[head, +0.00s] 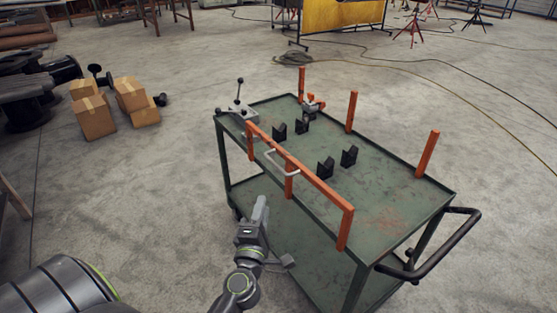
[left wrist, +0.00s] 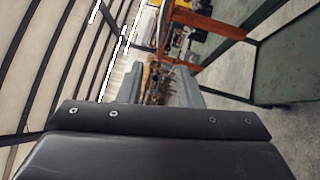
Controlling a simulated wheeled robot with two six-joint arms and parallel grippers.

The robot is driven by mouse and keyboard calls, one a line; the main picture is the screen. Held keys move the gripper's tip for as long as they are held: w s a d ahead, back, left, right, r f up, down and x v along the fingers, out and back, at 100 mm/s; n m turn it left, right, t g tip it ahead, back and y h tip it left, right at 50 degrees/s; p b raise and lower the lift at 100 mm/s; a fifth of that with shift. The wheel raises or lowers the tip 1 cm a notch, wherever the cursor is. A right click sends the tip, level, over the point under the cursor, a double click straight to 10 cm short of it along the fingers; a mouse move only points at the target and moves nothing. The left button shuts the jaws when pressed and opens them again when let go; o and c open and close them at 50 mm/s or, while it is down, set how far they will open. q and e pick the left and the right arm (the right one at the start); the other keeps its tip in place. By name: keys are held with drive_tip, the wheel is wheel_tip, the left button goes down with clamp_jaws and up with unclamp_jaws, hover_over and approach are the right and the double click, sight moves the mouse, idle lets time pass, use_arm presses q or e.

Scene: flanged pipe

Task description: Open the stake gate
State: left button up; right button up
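The stake gate (head: 318,183) is an orange rail with short posts along the near long side of a green cart (head: 390,205). A pale U-shaped handle (head: 283,168) is fixed to the rail. The gate stands upright, its posts hanging at the cart's edge. My left gripper (head: 262,208) is in front of the cart, left of and below the rail, apart from the handle. In the left wrist view, its fingers (left wrist: 160,86) show a gap with nothing between them, and the orange rail (left wrist: 208,22) is beyond them. My right gripper is not in view.
Black V-shaped supports (head: 326,167) and an orange stake (head: 427,154) are on the cart. A lever device (head: 238,108) is at its left corner and a black push handle (head: 445,247) at right. Cardboard boxes (head: 95,117) lie left.

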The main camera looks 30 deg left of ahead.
sight(274, 162)
use_arm(q)
drive_tip(key=x, duration=1.6)
drive_tip(key=shift+w+a+r, duration=0.1)
drive_tip(key=shift+w, duration=0.05)
clamp_jaws()
